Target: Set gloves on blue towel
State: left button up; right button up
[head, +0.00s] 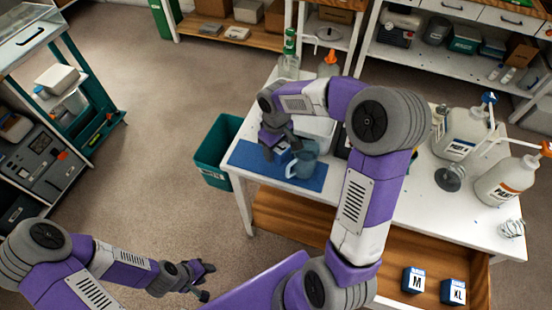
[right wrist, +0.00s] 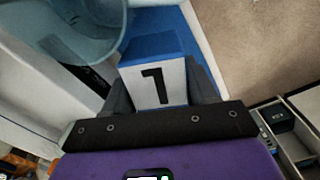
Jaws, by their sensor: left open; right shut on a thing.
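The blue towel (head: 245,155) lies on the near left part of the white table; it also shows in the right wrist view (right wrist: 203,40). My right gripper (head: 279,150) is over the towel and shut on a blue and white glove box (right wrist: 155,85). The box's white face bears a dark mark like an upside-down L. In the head view the box (head: 284,157) is mostly hidden by the gripper; I cannot tell if it touches the towel. My left gripper (head: 206,281) is open and empty, low over the floor. Glove boxes M (head: 413,280) and XL (head: 453,291) sit in the wooden drawer.
A translucent blue jug (head: 303,163) stands on the towel close beside the held box. A teal bin (head: 213,155) is left of the table. Two large white jugs (head: 459,132) (head: 502,184) with pumps stand on the right. The open drawer (head: 380,262) extends below the table's front.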

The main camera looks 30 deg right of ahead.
aim_at(276, 157)
notch_tip(276, 157, down, 5)
jog(key=shift+b, duration=0.6)
jog(key=shift+f, duration=0.1)
jog(key=o, duration=1)
jog(key=shift+r, duration=0.25)
notch_tip(276, 157, up, 12)
jog(key=p, duration=0.3)
jog(key=shift+f+p, duration=0.1)
jog(key=shift+p, duration=0.2)
